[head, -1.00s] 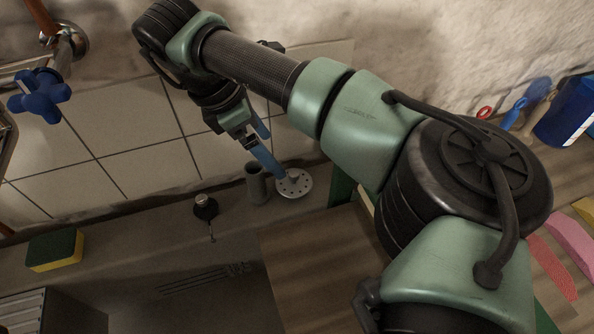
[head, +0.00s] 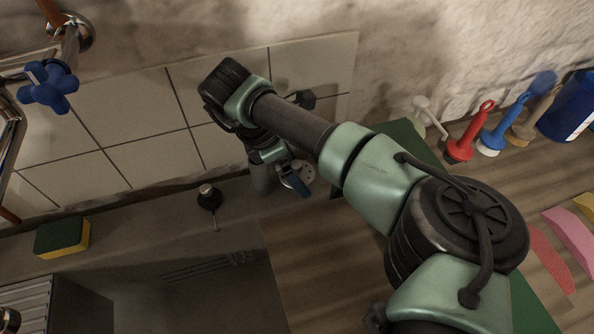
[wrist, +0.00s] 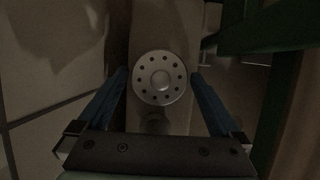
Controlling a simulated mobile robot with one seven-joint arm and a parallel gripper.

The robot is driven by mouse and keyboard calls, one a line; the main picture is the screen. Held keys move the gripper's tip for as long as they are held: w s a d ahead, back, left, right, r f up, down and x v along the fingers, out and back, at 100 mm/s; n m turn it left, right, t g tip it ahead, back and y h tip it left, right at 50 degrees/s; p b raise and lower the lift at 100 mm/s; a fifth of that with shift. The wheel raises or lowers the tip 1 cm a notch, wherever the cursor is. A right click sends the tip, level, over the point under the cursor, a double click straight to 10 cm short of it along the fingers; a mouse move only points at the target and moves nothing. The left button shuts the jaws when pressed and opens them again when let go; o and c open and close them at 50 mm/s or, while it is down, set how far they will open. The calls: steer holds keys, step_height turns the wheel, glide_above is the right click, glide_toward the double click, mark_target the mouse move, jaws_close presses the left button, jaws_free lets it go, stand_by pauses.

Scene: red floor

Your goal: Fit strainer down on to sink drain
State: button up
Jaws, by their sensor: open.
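The strainer (head: 298,175) is a pale round disc with a ring of holes, on the ledge behind the sink, partly hidden by my gripper in the head view. In the wrist view the strainer (wrist: 160,88) is face-on, with a raised knob at its centre. My gripper (wrist: 160,74) is open, one blue finger on each side of the disc, with visible gaps. In the head view my gripper (head: 292,182) points down at the strainer. I cannot tell the exact height gap. The sink basin (head: 205,300) is at the lower left; its drain is not visible.
A dark-topped dispenser (head: 209,197) and a yellow-green sponge (head: 62,237) are farther left. A wooden surface (head: 320,255) lies right of the basin. Several brushes, one red (head: 460,148), stand along the right wall.

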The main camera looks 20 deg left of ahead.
steer(key=c, duration=1.1)
steer(key=shift+r, duration=0.15)
